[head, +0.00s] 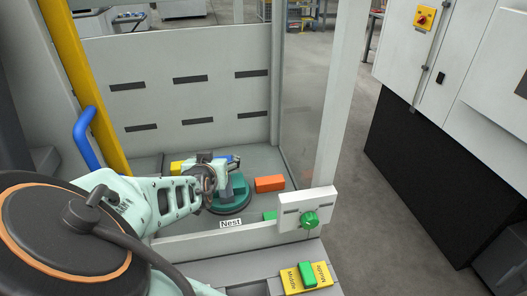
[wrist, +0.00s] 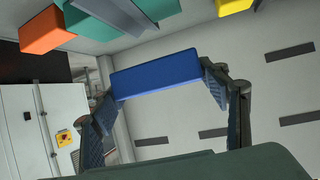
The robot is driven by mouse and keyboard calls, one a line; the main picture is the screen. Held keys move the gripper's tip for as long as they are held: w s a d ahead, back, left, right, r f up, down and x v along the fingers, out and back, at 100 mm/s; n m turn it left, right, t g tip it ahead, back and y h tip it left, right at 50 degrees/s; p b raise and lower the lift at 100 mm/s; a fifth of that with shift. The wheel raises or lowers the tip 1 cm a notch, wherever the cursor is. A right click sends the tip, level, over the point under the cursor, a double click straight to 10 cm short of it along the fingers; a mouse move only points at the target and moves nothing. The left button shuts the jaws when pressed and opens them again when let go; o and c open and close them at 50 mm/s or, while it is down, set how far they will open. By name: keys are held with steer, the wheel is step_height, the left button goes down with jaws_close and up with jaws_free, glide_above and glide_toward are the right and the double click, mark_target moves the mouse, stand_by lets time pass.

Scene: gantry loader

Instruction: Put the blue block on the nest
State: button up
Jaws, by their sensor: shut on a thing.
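The blue block (wrist: 156,74) is between the two fingers of my gripper (wrist: 165,85) in the wrist view, and the fingers are closed on its ends. In the head view my gripper (head: 220,164) is above the floor of the bay, behind the nest, and a little blue (head: 235,159) shows at it; most of the block is hidden there. The nest (head: 229,207) is a round dark green disc behind a "Nest" label. A teal block (head: 238,184) appears over the back of the disc; whether it rests on it I cannot tell.
An orange block (head: 270,183) lies right of the nest, and a yellow block (head: 177,168) lies to the left.

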steer(key=b, duration=0.2)
glide_above(261, 162)
step_height(261, 162, down, 6)
steer(key=shift+s+a, duration=0.1)
steer(key=shift+a, duration=0.05)
steer(key=shift+f, duration=2.4)
steer(key=shift+w+f, duration=0.15)
steer(key=shift+w, duration=0.05)
steer(key=shift+f+b, duration=0.25)
steer(key=shift+b, duration=0.15)
steer(key=o, duration=1.2)
